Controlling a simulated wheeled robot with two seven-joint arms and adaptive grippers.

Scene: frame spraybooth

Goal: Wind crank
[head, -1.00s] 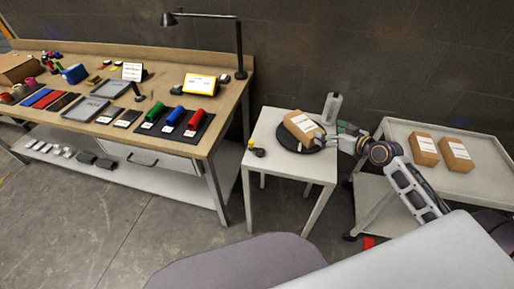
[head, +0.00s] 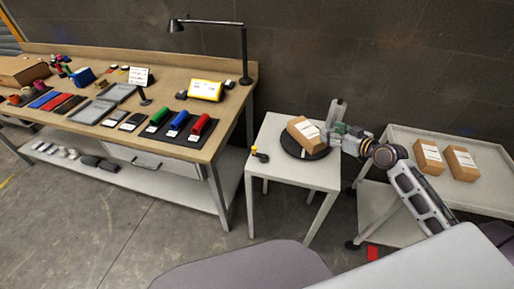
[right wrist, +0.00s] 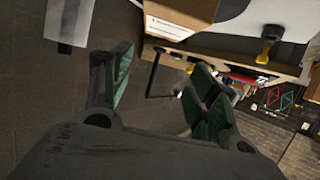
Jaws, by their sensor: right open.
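A cardboard box (head: 307,133) with a white label sits on a round black turntable (head: 292,148). My right gripper (head: 333,136) is at the right side of the box, away from the yellow-topped piece. Its green-padded fingers (right wrist: 158,78) are apart with nothing between them. My left gripper is out of view.
A grey cart (head: 470,185) with two boxes is at the right. A wooden workbench (head: 75,131) with rollers, trays and a lamp is at the left.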

